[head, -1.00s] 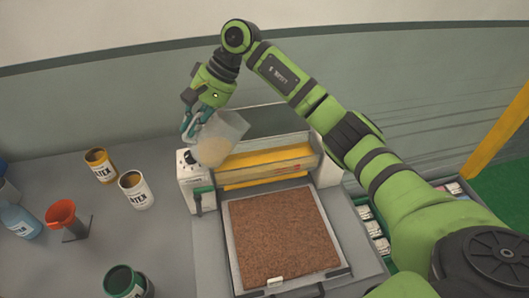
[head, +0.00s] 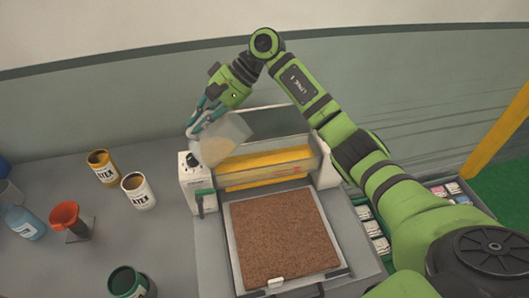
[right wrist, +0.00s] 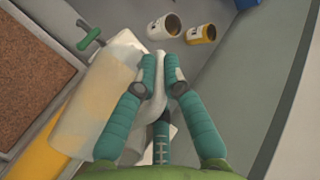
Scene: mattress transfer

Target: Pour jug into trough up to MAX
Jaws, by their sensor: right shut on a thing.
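The translucent jug (head: 226,137) with pale beige liquid is tilted above the left end of the coating machine. My right gripper (head: 201,117) is shut on its handle from the left. In the right wrist view, the fingers (right wrist: 160,80) close around the handle, and the jug (right wrist: 95,95) lies over to the left. The trough seems to be the long yellow part (head: 265,162) of the machine, right of and below the jug. Its MAX mark and the liquid level inside cannot be made out. No stream of liquid is visible. My left gripper is not in view.
A brown mat (head: 283,235) lies on the tray in front of the machine. Two latex cans (head: 138,190), an orange funnel (head: 66,215), a blue bottle (head: 22,222) and a green can (head: 127,282) stand on the left table. A green-handled crank (head: 203,193) is at the machine's left end.

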